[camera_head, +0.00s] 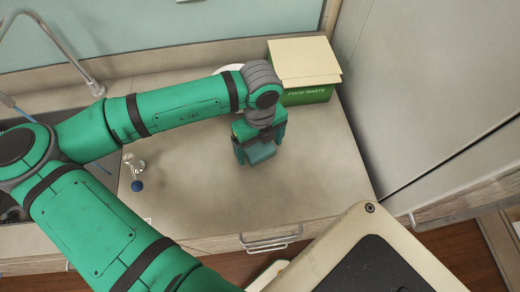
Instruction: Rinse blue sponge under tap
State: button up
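My gripper (260,151) points down over the counter, right of centre, with its fingers spread to either side of a blue-teal block. The block, which looks like the blue sponge (263,154), fills the space between the fingers. I cannot tell whether the fingers press on it, or whether it rests on the counter. The curved metal tap (68,45) stands at the upper left, behind my arm. The sink (12,122) lies at the left edge, mostly hidden by my arm.
A green food waste box (307,95) with a cream lid stands behind my gripper, by the grey wall panel (420,80). A small pale item with a blue ball (136,184) stands on the counter (200,200) between sink and gripper. The front counter is clear.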

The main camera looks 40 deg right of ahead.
jog(key=c, duration=1)
jog(key=shift+c, duration=0.2)
